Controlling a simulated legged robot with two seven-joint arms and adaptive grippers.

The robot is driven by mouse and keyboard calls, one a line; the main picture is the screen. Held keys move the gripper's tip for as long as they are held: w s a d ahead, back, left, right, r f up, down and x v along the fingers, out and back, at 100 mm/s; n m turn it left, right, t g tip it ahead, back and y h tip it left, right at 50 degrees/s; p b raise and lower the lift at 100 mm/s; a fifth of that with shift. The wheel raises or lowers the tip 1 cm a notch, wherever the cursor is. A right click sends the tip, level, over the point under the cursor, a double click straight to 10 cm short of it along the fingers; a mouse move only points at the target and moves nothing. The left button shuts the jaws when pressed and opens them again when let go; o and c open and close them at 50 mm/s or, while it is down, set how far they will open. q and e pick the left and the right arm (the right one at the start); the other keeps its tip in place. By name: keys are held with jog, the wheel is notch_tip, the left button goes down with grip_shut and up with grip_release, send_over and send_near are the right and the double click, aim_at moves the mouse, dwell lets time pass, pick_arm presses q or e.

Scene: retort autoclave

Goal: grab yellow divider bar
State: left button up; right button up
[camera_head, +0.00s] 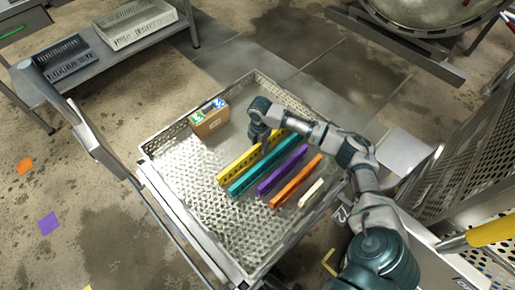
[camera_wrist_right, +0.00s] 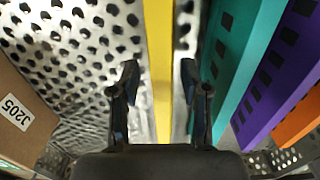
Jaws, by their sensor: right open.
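The yellow divider bar (camera_head: 233,170) lies in a perforated metal tray (camera_head: 168,190), leftmost in a row of coloured bars. My right gripper (camera_head: 259,137) is over the bar's far part and hides some of it. In the right wrist view the yellow bar (camera_wrist_right: 160,75) runs between the two open fingers (camera_wrist_right: 159,85), with a gap on each side. The fingers hold nothing. My left gripper is not in view.
Teal (camera_head: 265,163), purple (camera_head: 283,171), orange (camera_head: 296,181) and short cream (camera_head: 311,193) bars lie to the right. A cardboard box (camera_head: 211,122) stands at the tray's far left. The tray's near left is clear. A side table (camera_head: 120,65) holds dark and pale racks.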

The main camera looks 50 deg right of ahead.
jog(key=shift+a+r, duration=0.2)
jog(key=shift+a, duration=0.05)
grip_shut()
jog(key=shift+a+r, duration=0.1)
jog(key=shift+a, duration=0.05)
